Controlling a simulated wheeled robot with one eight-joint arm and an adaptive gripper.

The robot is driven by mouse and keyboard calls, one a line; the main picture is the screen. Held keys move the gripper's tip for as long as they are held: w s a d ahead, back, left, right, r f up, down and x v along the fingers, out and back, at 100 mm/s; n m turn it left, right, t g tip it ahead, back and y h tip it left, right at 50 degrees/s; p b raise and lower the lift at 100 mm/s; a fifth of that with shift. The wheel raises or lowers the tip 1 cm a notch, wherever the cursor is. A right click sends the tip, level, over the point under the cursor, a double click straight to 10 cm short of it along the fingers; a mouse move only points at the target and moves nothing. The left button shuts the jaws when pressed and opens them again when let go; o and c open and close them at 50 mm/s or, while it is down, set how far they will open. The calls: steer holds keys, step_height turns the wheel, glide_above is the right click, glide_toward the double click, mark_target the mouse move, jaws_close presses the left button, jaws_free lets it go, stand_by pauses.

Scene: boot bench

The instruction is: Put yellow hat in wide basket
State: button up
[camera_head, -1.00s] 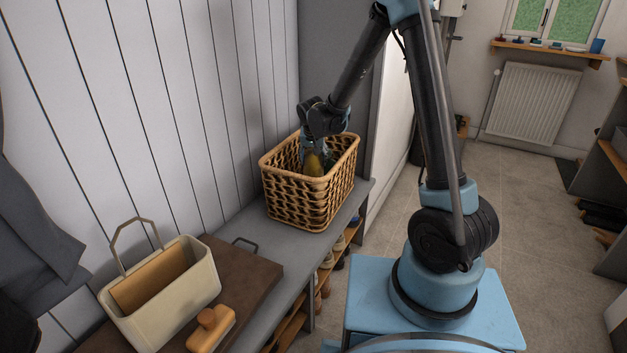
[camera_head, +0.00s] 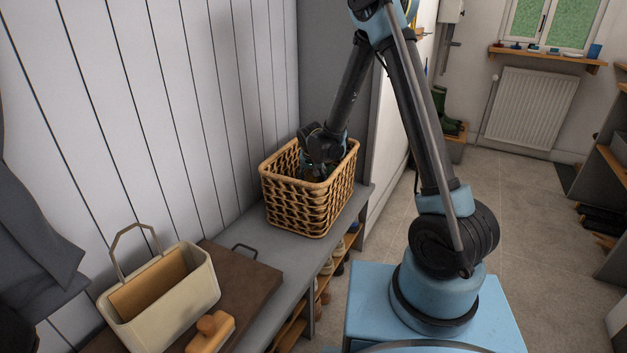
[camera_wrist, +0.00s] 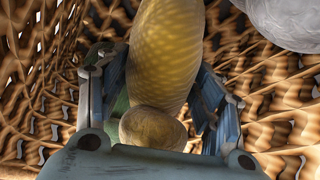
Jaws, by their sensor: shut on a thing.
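The wide wicker basket (camera_head: 312,208) stands on the grey bench top against the panelled wall. My gripper (camera_head: 314,172) is down inside the basket, and its fingers are mostly hidden by the rim in the head view. In the wrist view my gripper (camera_wrist: 160,100) is shut on the yellow hat (camera_wrist: 168,50), one finger on each side of it. The hat is knitted, with a round bobble at the near end. Basket weave (camera_wrist: 268,90) surrounds it. I cannot tell whether the hat touches the basket floor.
A pale grey-white thing (camera_wrist: 285,22) lies in the basket at the upper right of the wrist view. A cream handled carrier (camera_head: 165,300) and a wooden-knobbed brush (camera_head: 210,332) are on a brown board (camera_head: 262,284). Shoes sit on shelves below the bench.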

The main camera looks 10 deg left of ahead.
steer(key=shift+f, duration=0.6)
steer(key=o, duration=1.1)
steer(key=shift+r, duration=0.15)
steer(key=shift+r, duration=0.65)
steer(key=v, duration=1.1)
steer(key=shift+s+r, duration=0.25)
